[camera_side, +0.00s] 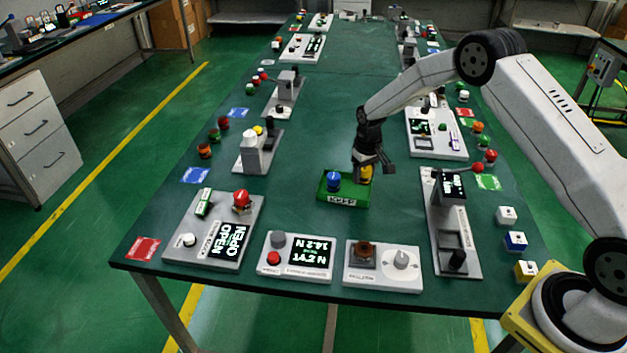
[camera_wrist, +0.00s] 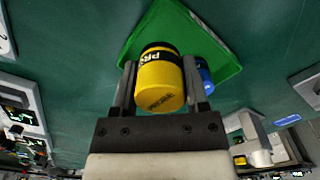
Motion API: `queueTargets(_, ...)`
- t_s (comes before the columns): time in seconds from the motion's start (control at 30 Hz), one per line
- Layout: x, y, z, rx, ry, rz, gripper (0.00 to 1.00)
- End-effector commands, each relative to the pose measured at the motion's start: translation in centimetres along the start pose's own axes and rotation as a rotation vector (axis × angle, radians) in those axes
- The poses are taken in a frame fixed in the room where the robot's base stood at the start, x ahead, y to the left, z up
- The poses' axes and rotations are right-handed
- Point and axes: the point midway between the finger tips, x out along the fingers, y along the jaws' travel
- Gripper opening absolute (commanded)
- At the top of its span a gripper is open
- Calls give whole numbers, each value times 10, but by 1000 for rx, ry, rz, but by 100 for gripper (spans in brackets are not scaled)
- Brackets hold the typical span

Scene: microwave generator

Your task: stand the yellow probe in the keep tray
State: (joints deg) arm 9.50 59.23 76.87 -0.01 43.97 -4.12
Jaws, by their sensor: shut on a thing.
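The yellow probe (camera_side: 366,173) is a short cylinder with a black band. My gripper (camera_side: 372,168) is shut on it, over the right part of the green keep tray (camera_side: 342,201). In the wrist view the yellow probe (camera_wrist: 160,82) sits between the two fingers of my gripper (camera_wrist: 160,88), with the green tray (camera_wrist: 140,38) behind it. A blue probe (camera_side: 333,182) stands in the left part of the tray and is partly hidden behind a finger in the wrist view (camera_wrist: 206,76). I cannot tell whether the yellow probe touches the tray floor.
Consoles with displays, a 14.2 N panel (camera_side: 297,256) and a dial panel (camera_side: 382,264), stand in front of the tray. A tall grey station (camera_side: 450,222) stands to its right and a white-topped station (camera_side: 257,150) to its left.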

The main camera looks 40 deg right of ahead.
Motion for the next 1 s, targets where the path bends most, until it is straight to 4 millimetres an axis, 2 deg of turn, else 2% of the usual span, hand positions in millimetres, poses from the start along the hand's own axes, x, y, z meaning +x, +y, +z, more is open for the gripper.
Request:
queueTargets(0.2,17,0,-14,0,1,0,0)
queueTargets(0.73,28,1,-23,0,1,0,0)
queueTargets(1.0,55,1,-22,0,0,0,0)
